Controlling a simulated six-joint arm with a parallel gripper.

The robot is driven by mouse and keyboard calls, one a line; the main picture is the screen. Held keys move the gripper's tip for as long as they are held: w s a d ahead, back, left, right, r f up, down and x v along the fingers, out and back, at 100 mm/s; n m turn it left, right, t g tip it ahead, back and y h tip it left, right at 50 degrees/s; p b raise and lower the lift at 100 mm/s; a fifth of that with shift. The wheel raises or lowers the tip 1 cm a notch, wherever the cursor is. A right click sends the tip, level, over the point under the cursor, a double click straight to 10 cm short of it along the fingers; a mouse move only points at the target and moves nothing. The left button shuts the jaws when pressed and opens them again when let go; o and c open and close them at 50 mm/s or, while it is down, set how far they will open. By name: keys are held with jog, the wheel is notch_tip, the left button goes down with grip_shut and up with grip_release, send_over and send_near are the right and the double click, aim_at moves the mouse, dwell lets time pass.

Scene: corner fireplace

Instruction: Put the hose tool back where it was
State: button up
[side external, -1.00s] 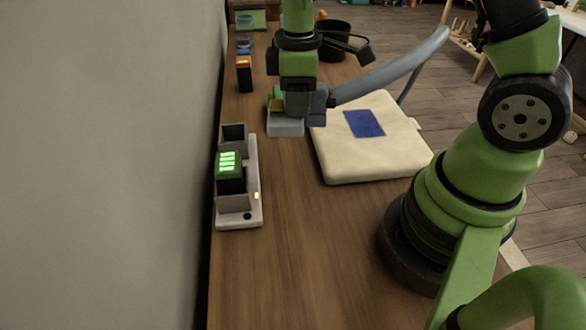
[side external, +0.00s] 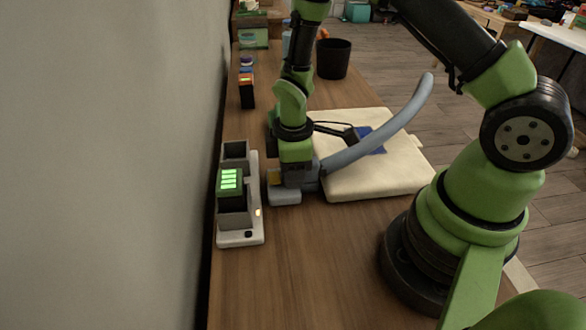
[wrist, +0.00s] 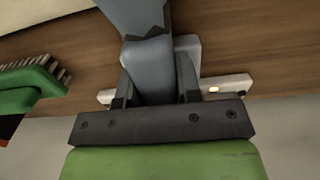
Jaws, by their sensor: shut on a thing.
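My gripper (side external: 297,184) points down and is shut on the grey hose tool (side external: 375,140). The tool's curved blue-grey hose rises to the right over the beige pad. Its pale grey block-like head (side external: 284,196) is at the lower left of my gripper, low over the table; I cannot tell if it touches the wood. In the wrist view, my fingers (wrist: 156,88) lie on both sides of the grey tool body (wrist: 148,60), and part of the pale head (wrist: 187,46) shows beyond.
A white charger (side external: 240,240) with a green-lit battery (side external: 230,185) stands close left, by the wall. The beige pad (side external: 365,184) with a blue patch lies right. A black bin (side external: 333,60) stands farther back. A green brush (wrist: 30,90) shows in the wrist view. The near wooden table (side external: 300,260) is clear.

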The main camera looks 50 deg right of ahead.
jog(key=shift+f, duration=0.1)
jog(key=o, duration=0.8)
jog(key=shift+o, duration=0.2)
notch_tip(320, 180, up, 12)
jog(key=shift+r, duration=0.2)
jog(key=s+a+r+m+t+y, duration=0.2)
jog(key=s+r+m+t, duration=0.5)
jog(key=s+r+m, duration=0.6)
jog(key=shift+s+a+r, duration=0.2)
jog(key=shift+s+r, duration=0.5)
jog(key=shift+r, duration=0.8)
